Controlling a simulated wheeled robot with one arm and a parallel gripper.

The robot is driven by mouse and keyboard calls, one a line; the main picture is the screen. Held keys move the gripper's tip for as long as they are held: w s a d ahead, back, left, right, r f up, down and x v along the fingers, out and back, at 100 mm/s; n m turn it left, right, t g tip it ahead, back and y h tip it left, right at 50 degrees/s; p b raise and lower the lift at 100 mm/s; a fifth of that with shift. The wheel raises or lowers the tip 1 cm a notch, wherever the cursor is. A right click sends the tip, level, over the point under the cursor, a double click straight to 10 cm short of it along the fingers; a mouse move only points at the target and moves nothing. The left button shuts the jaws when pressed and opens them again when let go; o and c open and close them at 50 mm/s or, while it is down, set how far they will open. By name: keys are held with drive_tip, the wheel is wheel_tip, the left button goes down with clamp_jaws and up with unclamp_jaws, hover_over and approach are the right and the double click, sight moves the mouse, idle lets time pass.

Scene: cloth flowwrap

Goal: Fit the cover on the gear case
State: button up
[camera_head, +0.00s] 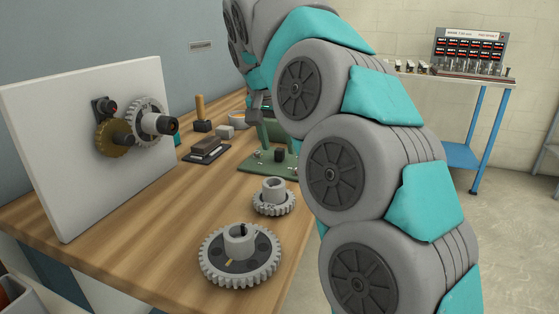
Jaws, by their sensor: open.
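My arm rises on the right and bends over at the top. My gripper (260,104) shows small and partly hidden behind the arm, above a green metal fixture (262,164); it is open. Whether anything lies between the fingers is too small to tell. I cannot pick out a gear case or a cover for certain. An upright white panel (55,135) on the left carries a brass gear (113,138) and a grey gear (141,133) on dark shafts. A large grey gear with a hub (240,264) and a smaller one (274,203) lie on the bench.
The wooden bench (130,240) has clear room in front of the panel. A blue side table (462,155) stands far right.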

drive_tip(key=shift+x, duration=1)
clamp_jaws()
